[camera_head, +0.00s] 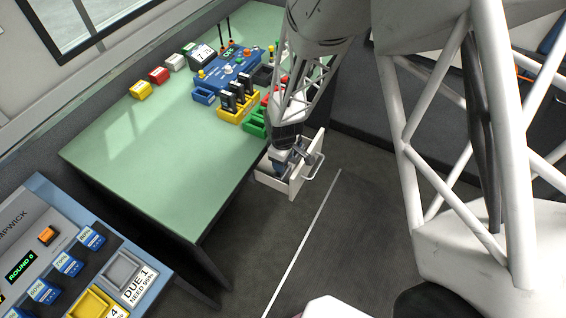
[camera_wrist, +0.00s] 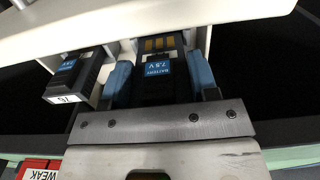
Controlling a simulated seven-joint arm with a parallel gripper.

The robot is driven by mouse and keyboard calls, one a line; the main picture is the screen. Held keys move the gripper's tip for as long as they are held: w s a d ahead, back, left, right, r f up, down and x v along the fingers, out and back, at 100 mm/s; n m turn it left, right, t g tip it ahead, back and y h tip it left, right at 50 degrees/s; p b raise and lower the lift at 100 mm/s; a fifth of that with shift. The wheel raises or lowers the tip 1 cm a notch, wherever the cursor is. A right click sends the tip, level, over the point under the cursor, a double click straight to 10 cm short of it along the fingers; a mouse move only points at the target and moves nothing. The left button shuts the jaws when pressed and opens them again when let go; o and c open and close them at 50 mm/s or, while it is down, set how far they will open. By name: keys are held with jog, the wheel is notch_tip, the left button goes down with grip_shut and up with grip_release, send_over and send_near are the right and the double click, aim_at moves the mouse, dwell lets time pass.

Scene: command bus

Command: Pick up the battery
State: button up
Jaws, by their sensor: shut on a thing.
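A dark battery (camera_wrist: 157,88) with a blue "BATTERY 7.5V" label and gold contacts sits between the two blue fingers of my gripper (camera_wrist: 160,80) in the wrist view. The fingers are shut on its sides. In the head view my gripper (camera_head: 290,157) is down at the open white drawer (camera_head: 294,184) beside the green table. I cannot tell whether the held battery still touches the drawer floor. A second dark battery (camera_wrist: 86,80) with a blue label and a white number tag lies left of my fingers in the wrist view.
The drawer's pale wall (camera_wrist: 120,24) crosses the top of the wrist view. The green table (camera_head: 150,150) has a blue device (camera_head: 228,70), yellow trays (camera_head: 238,108) and green trays (camera_head: 256,122) near the drawer. A console (camera_head: 65,260) stands at lower left. The table's front-left area is clear.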

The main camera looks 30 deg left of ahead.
jog(key=shift+r, duration=3.75)
jog(key=shift+w, duration=0.1)
jog(key=w+d+r+n, duration=0.1)
jog(key=w+r+n, duration=0.7)
jog(key=w, duration=0.3)
jog(key=s+a+r+n, duration=0.3)
jog(key=a+r, duration=0.1)
jog(key=a, duration=0.5)
jog(key=s+a+r+n, duration=0.3)
jog(key=a+n, duration=0.1)
jog(key=a, duration=0.4)
jog(key=s+a+r+n, duration=0.3)
jog(key=s+a+r, duration=0.1)
jog(key=a, duration=0.5)
jog(key=w+a+f, duration=0.2)
jog(key=a, duration=0.3)
jog(key=w+a+f, duration=0.2)
jog(key=w+a, duration=0.1)
jog(key=a, duration=0.2)
jog(key=shift+w+a+f, duration=0.2)
jog(key=shift+a+f, duration=0.05)
jog(key=shift+f, duration=0.15)
jog(key=shift+f, duration=0.2)
jog(key=shift+f, duration=2)
